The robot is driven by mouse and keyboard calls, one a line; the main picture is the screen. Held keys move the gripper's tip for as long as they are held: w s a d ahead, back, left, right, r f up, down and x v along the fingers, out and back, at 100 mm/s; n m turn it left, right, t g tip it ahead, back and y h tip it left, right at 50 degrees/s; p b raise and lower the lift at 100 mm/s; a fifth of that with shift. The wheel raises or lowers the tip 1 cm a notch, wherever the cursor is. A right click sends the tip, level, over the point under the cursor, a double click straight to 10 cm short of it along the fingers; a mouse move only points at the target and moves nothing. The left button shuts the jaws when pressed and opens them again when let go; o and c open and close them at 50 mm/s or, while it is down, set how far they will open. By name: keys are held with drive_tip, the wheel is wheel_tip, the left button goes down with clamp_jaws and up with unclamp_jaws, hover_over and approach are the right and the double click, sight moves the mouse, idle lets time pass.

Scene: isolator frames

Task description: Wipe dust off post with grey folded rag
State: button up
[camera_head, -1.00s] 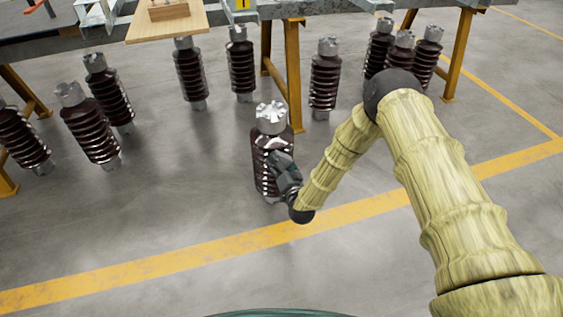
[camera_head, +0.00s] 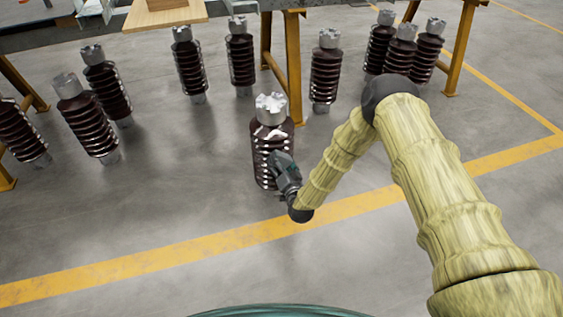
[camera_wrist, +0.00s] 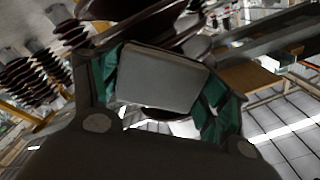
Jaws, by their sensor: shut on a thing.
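The post (camera_head: 268,135) is a dark brown ribbed insulator with a silver metal cap, standing upright on the floor in front of the others. Pale marks show on its upper ribs in the head view. My gripper (camera_head: 277,160) is at the near right side of the post, about mid-height. In the wrist view my gripper (camera_wrist: 165,85) is shut on the grey folded rag (camera_wrist: 163,78), a flat grey block between green finger pads. The post's dark ribs (camera_wrist: 185,20) show just beyond the rag. I cannot tell whether the rag touches them.
Several similar insulators (camera_head: 327,70) stand behind and to the left. A workbench with yellow legs (camera_head: 293,65) is at the back, with a wooden board (camera_head: 165,14) on it. A yellow floor line (camera_head: 150,264) crosses the open grey floor in front.

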sight(279, 141)
drive_tip(key=shift+d+f+b, duration=0.1)
drive_tip(key=shift+f+b, duration=0.45)
drive_tip(key=shift+f, duration=0.8)
drive_tip(key=shift+s+r+p, duration=0.1)
drive_tip(key=shift+r+p, duration=2.55)
drive_tip(key=shift+r, duration=0.95)
drive_tip(key=shift+w+r+p, duration=0.2)
drive_tip(key=shift+r+p, duration=0.9)
drive_tip(key=shift+r, duration=0.7)
drive_tip(key=shift+p+v, duration=1.2)
drive_tip(key=shift+v, duration=1.8)
drive_tip(key=shift+s+f, duration=0.1)
drive_tip(key=shift+s, duration=0.05)
drive_tip(key=shift+p+v, duration=0.65)
drive_tip(key=shift+v, duration=0.75)
